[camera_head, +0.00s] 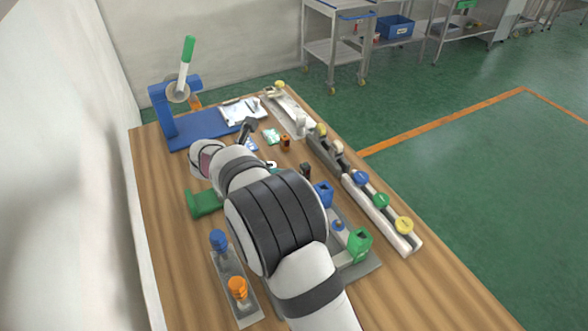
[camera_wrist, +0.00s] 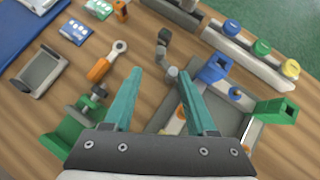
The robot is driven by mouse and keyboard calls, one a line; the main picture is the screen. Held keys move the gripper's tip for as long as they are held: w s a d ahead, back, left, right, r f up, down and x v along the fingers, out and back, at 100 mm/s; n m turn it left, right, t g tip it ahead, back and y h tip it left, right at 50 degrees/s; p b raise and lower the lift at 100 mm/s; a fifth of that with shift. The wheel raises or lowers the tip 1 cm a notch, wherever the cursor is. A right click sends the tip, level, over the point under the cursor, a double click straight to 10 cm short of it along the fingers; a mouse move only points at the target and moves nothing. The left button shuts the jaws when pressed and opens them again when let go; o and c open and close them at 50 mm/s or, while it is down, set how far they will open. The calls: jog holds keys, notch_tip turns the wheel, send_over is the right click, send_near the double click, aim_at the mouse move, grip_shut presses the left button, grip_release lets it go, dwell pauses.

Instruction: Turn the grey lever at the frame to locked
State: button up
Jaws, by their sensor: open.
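In the wrist view a dark grey lever (camera_wrist: 162,42) stands at the upper middle, next to a grey round piece (camera_wrist: 172,72). It looks like the short dark upright (camera_head: 305,171) in the head view. Beside it is the grey frame plate (camera_wrist: 233,118) with a blue bracket (camera_wrist: 216,68) and a green bracket (camera_wrist: 276,110). I cannot tell the lever's setting. My gripper (camera_wrist: 160,74) is open and empty, its teal fingers pointing toward the lever, which appears just beyond the fingertips.
An orange-handled ring tool (camera_wrist: 105,62), a green clamp-like part (camera_wrist: 72,130) and a grey tray (camera_wrist: 38,72) lie left of the gripper. A rail with coloured knobs (camera_head: 380,205) runs along the right edge. A blue stand (camera_head: 180,120) is at the back.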

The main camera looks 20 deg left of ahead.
jog(key=x, duration=1.3)
jog(key=shift+w+f, duration=0.2)
jog(key=shift+w, duration=0.05)
jog(key=shift+c, duration=0.3)
grip_shut()
